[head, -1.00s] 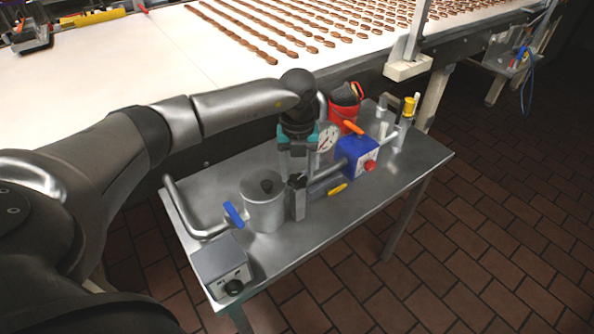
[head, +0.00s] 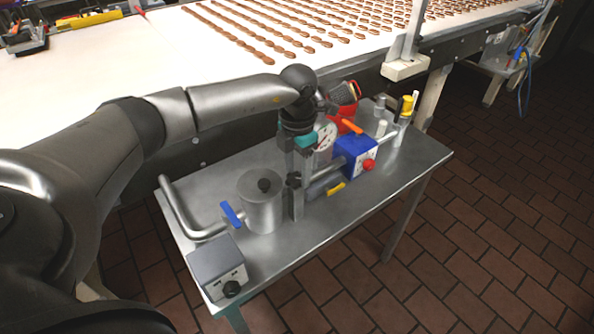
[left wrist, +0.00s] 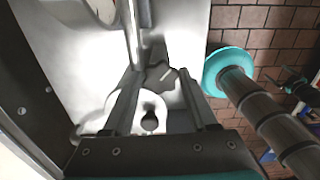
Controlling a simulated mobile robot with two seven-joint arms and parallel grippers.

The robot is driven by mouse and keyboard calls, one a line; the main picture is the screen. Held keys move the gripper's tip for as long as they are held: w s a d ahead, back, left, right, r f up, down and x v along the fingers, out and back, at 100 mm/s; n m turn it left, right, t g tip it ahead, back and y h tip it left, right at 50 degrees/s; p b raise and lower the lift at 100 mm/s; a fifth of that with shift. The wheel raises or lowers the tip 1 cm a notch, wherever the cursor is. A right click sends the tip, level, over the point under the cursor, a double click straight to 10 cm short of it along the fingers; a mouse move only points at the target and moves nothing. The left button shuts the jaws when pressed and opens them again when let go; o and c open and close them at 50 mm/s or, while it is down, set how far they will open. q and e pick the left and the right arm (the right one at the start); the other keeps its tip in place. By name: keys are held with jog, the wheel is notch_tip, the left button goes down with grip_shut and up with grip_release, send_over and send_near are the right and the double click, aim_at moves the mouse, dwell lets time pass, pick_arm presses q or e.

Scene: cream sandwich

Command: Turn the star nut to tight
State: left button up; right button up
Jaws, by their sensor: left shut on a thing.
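The dark star nut (head: 293,180) sits on an upright metal fitting beside the steel pot (head: 258,212), on the steel table (head: 330,230). My left gripper (head: 294,174) reaches down over it from above. How tight the nut is cannot be told from these frames. My right gripper is not in view.
Close right of my gripper stand a round gauge (head: 325,137) and a blue box (head: 355,158) with a red knob. A red bucket (head: 343,100) is behind. A grey control box (head: 217,268) is at the front left. The conveyor (head: 150,70) runs behind the table.

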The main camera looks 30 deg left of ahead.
aim_at(298, 178)
pick_arm(q)
jog(key=m+b, duration=0.1)
jog(key=m, duration=0.3)
jog(key=shift+m, duration=0.3)
jog(key=m+b, duration=0.1)
jog(key=m, duration=0.3)
jog(key=shift+s+d+m, duration=0.1)
jog(key=shift+m, duration=0.3)
jog(key=o, duration=1.4)
notch_tip(298, 178, up, 15)
jog(key=shift+r+p, duration=0.2)
jog(key=shift+p, duration=0.35)
